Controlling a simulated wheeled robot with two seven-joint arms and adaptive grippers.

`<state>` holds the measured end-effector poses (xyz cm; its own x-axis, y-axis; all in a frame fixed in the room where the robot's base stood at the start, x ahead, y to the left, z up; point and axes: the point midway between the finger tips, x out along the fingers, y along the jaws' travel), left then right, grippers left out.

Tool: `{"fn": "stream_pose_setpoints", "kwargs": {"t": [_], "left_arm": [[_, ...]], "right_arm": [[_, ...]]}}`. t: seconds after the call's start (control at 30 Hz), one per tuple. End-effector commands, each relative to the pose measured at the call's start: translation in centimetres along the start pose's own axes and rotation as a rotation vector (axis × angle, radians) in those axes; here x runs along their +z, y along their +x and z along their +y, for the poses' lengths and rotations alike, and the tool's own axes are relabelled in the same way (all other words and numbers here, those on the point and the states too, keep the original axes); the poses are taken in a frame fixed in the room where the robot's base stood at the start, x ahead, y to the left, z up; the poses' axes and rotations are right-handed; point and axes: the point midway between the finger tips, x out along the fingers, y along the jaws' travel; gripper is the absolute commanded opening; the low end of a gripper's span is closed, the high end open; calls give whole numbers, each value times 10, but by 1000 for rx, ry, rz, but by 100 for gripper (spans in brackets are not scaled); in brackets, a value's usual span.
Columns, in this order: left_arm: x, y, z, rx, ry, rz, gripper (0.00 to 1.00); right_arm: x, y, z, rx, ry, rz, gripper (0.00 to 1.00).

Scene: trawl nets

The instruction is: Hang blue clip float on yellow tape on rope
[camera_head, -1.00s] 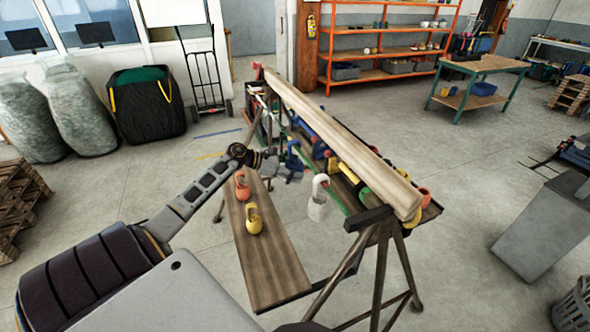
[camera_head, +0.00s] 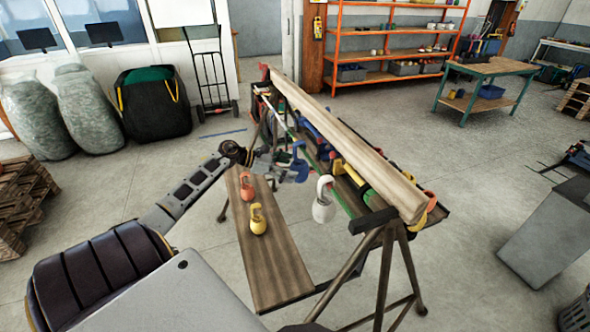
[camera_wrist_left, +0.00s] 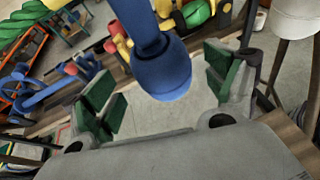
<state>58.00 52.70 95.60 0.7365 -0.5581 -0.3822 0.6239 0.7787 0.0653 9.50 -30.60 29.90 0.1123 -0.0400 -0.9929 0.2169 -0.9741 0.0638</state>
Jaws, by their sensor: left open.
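The blue clip float (camera_head: 298,168) is upright at the rope (camera_head: 340,195), beside the long wooden beam; its hook top is near the rope, but I cannot tell exactly how it sits on it. My left gripper (camera_head: 276,166) is just left of the float. In the left wrist view, the blue float's rounded end (camera_wrist_left: 163,76) shows between the spread green-padded fingers (camera_wrist_left: 165,90), with gaps on both sides. A white clip float (camera_head: 323,207) hangs on the rope nearer the camera. I cannot make out the yellow tape. My right gripper does not show.
The wooden beam (camera_head: 350,150) rests on trestles (camera_head: 385,270), with several coloured pieces behind the rope.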

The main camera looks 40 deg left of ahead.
Motion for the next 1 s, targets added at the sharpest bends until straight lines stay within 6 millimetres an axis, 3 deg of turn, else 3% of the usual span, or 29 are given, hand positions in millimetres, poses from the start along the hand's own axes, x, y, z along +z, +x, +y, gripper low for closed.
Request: {"fn": "stream_pose_setpoints", "kwargs": {"t": [0.6,1.0], "left_arm": [[0,-61,0,0,1,1,86],[0,-76,0,-1,2,0,86]], "right_arm": [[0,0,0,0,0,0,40],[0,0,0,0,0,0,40]]}}
